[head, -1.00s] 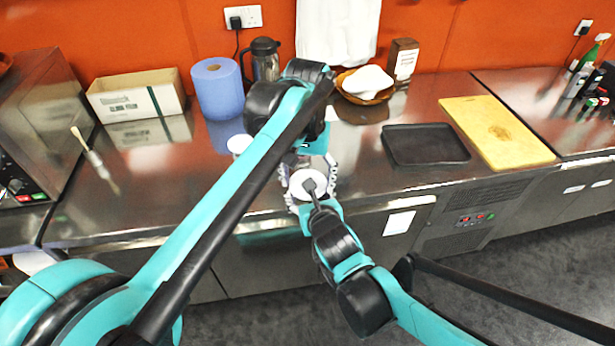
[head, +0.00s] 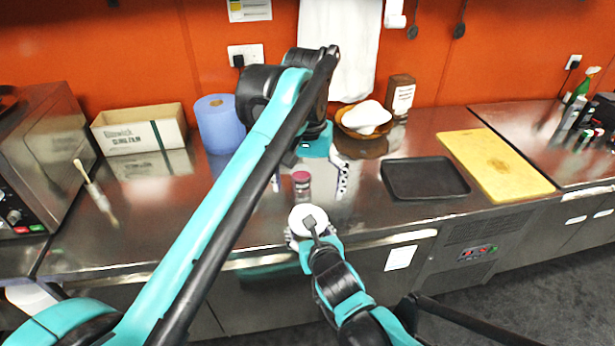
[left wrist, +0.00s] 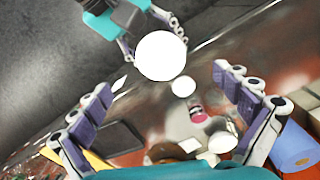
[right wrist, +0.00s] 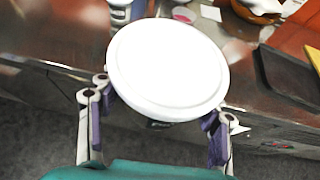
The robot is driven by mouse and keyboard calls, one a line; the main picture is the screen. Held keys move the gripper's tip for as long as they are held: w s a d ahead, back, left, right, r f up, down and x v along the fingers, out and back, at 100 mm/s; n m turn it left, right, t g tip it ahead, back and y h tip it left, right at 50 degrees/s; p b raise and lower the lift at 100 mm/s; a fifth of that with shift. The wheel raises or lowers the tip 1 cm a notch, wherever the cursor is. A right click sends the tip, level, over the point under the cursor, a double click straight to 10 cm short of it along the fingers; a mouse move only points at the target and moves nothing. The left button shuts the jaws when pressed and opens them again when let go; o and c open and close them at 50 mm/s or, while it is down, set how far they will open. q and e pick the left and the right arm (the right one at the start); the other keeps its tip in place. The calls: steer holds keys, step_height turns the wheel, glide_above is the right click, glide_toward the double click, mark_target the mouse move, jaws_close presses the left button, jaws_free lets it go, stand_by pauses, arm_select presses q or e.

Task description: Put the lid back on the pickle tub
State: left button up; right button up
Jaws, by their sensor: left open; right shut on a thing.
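The pickle tub looks to be the small pale container with a dark pink-red top (head: 301,183), standing on the steel counter in the head view. Its pink part also shows in the left wrist view (left wrist: 196,110). My left gripper (head: 309,181) is open and empty, one finger on each side of the tub, with gaps. The round white lid (head: 300,219) is in my right gripper (right wrist: 158,108), which is shut on its underside. The lid is in front of the tub, near the counter's front edge, apart from it. It shows as a white disc in the left wrist view (left wrist: 160,55).
A blue paper roll (head: 218,122) and a cardboard box (head: 140,130) stand at the back left. A bowl with a white heap (head: 368,118) is at the back. A black tray (head: 424,178) and a yellow board (head: 495,160) lie to the right.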

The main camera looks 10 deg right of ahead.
arm_select(q)
step_height(320, 180, up, 4)
steer(key=shift+f, duration=0.2)
steer(key=shift+a, duration=0.1)
stand_by(0.4)
steer(key=s+a+f+n+t, duration=0.1)
steer(key=a+f, duration=0.2)
steer(key=a, duration=0.3)
steer(key=s+a+f+n+t, duration=0.1)
steer(key=s+a+f+t, duration=0.15)
steer(key=a, duration=0.45)
steer(key=s+a+f+n+t, duration=0.1)
steer(key=s+a+f+t, duration=0.1)
steer(key=s+a+f, duration=0.2)
steer(key=s+a+f+t, duration=0.1)
steer(key=s+a+f, duration=0.4)
steer(key=a+f, duration=0.3)
step_height(320, 180, down, 4)
steer(key=shift+a+r+n+t, duration=0.1)
steer(key=shift+a+n+t, duration=0.05)
steer(key=shift+n+t, duration=0.25)
steer(key=shift+s, duration=0.1)
